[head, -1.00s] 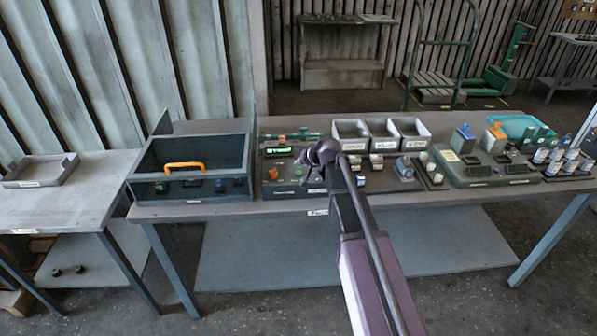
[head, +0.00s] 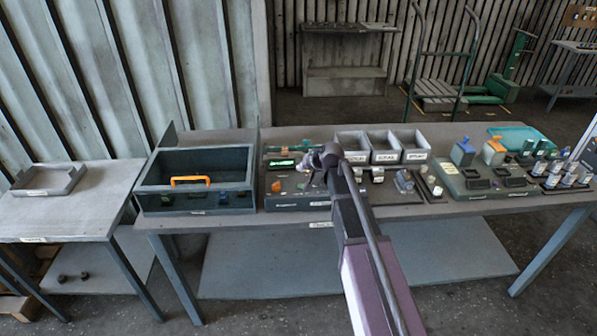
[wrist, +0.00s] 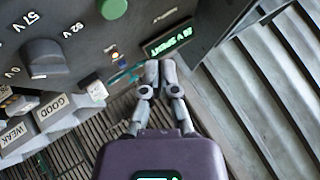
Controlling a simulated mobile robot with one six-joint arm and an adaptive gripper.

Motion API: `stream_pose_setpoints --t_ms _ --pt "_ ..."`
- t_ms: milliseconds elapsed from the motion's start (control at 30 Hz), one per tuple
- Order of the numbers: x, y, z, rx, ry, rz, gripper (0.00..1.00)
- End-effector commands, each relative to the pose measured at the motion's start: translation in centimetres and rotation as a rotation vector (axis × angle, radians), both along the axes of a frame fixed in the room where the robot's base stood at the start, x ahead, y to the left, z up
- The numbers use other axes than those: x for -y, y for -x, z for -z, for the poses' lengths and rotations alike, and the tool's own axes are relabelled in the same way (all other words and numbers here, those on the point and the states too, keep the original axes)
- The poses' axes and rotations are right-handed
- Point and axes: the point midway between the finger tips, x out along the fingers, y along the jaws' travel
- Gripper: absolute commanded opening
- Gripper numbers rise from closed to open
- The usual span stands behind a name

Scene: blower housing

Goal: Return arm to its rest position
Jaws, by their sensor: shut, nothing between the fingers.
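My gripper (wrist: 160,75) shows in the wrist view with its two grey fingers together and nothing between them. In the head view my gripper (head: 312,172) is at the end of my outstretched arm, in front of the dark test panel (head: 297,203) on the table. The arm hides part of the panel. In the wrist view the panel has a lit green display (wrist: 167,45), a green button (wrist: 113,8) and a dark knob (wrist: 43,58). I cannot tell whether the fingers touch anything.
An open dark box with an orange handle (head: 190,180) stands left of the panel. Three grey bins (head: 384,157) stand behind. Labelled blocks and small cans (head: 565,181) are at the right. A side table (head: 100,205) with a shallow tray (head: 48,192) is at far left.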

Motion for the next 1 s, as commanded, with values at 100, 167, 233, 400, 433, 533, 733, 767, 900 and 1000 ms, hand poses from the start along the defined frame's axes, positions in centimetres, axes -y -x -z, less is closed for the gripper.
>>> stream_pose_setpoints --t_ms 100,167,233,400,433,533,733,767,900,1000 --pt "0.0 0.1 0.0 -0.001 0.001 0.000 0.00" --pt "0.1 0.3 0.1 -0.005 0.005 -0.003 0.00" --pt "0.2 1.1 0.3 -0.017 0.017 -0.009 0.00" --pt "1.2 5.1 1.5 -0.085 0.085 -0.043 0.00" --pt "1.5 6.2 1.8 -0.105 0.105 -0.052 0.00" --pt "2.6 10.3 2.9 -0.181 0.177 -0.082 0.00" --pt "5.8 19.8 4.8 -0.371 0.339 -0.132 0.00" --pt "6.3 21.1 5.0 -0.399 0.363 -0.136 0.00" --pt "8.3 26.3 5.5 -0.515 0.451 -0.149 0.00" --pt "9.2 28.6 5.6 -0.570 0.492 -0.152 0.00"
